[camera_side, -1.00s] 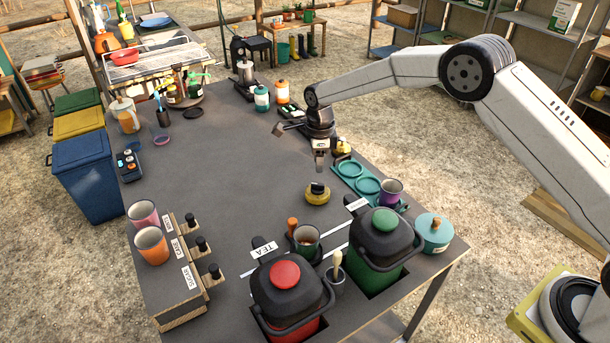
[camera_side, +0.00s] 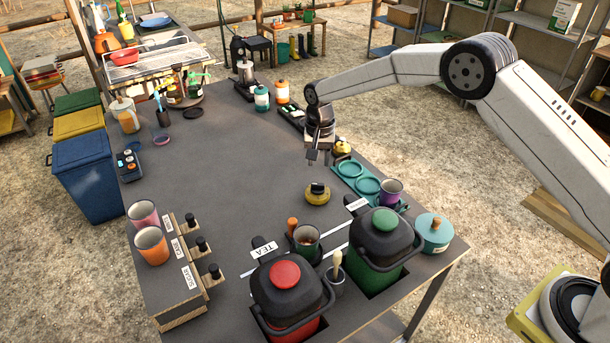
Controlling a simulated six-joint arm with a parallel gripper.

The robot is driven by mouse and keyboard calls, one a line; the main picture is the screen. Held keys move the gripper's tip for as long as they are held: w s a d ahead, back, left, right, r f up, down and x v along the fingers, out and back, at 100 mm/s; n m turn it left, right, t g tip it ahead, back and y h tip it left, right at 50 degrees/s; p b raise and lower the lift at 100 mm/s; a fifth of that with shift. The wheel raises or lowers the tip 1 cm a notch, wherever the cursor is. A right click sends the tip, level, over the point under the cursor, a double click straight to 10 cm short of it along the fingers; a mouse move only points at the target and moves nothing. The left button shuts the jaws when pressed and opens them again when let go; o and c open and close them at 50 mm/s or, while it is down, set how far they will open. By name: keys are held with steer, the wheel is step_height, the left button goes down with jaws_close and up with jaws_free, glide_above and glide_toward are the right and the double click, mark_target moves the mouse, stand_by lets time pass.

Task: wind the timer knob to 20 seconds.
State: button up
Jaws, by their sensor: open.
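The timer is a round yellow disc (camera_side: 317,197) with a black knob (camera_side: 317,187) on top, lying on the grey table. My gripper (camera_side: 319,158) points down above the table, a little beyond the timer in the side view. Its jaws are open and empty, apart from the knob. The dial marks on the timer are too small to read.
Teal round-holed tray (camera_side: 349,168) and a purple cup (camera_side: 390,190) stand right of the timer. A cup in a dark holder (camera_side: 306,238), a red-lidded bin (camera_side: 285,285) and a green-lidded bin (camera_side: 380,240) stand in front.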

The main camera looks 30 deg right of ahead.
mark_target(318, 184)
steer(key=n, duration=0.4)
steer(key=shift+r, duration=0.1)
steer(key=n, duration=0.6)
steer(key=shift+r, duration=0.1)
steer(key=n, duration=0.8)
steer(key=shift+r+n, duration=0.1)
steer(key=shift+n, duration=0.2)
steer(key=shift+f, duration=0.2)
steer(key=shift+f, duration=2.55)
steer(key=shift+f, duration=1.5)
steer(key=shift+r, duration=0.1)
